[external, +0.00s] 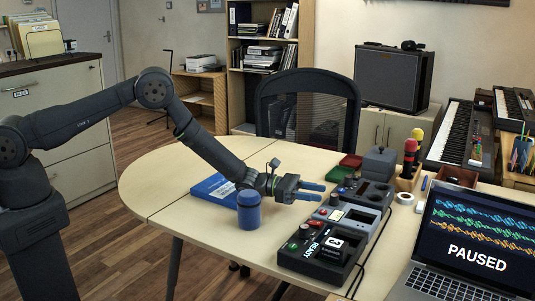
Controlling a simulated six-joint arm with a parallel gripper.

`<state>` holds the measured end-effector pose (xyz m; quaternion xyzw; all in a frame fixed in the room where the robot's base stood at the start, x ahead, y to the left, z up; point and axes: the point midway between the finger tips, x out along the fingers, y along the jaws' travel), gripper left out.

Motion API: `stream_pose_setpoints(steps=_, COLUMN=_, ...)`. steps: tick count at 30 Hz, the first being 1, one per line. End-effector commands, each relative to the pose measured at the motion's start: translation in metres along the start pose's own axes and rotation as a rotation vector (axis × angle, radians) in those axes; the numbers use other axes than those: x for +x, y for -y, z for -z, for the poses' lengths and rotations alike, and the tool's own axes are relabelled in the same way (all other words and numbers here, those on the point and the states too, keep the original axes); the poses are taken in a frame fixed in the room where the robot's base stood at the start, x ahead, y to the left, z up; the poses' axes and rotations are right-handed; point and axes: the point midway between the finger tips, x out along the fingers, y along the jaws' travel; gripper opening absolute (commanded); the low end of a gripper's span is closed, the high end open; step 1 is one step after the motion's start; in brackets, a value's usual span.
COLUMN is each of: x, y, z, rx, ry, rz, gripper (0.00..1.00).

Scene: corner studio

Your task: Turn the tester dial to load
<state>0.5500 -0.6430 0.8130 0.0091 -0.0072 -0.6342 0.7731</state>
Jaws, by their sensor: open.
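A dark tester-like unit (290,256) with a "READY" label stands on the table at the front, left of the laptop. A round knob (305,230) with a reddish top sits on it, and a white-faced block (332,243) is at its right. Which part is the dial, and its setting, are too small to tell. A grey panel (347,214) with small controls adjoins it behind. My gripper (316,191) points right with its two blue-tipped fingers apart and empty. It appears above the table behind the unit, apart from the knob.
A blue cylindrical container (248,212) stands just in front of my wrist. A blue folder (213,190) lies left of it. A grey block (378,164), a holder with microphones (409,178) and a tape roll (405,198) stand at the right. The table's left part is clear.

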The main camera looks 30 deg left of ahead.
Motion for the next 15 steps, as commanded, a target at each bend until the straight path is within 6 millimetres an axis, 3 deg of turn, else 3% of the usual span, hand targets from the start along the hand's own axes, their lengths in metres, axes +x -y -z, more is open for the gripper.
stream_pose_setpoints(steps=6, x=0.036, y=0.001, z=0.000, rx=0.001, ry=0.002, rz=0.002, gripper=0.44)
stream_pose_setpoints(steps=15, x=0.059, y=0.000, z=0.000, rx=-0.001, ry=0.000, rz=0.000, gripper=0.44)
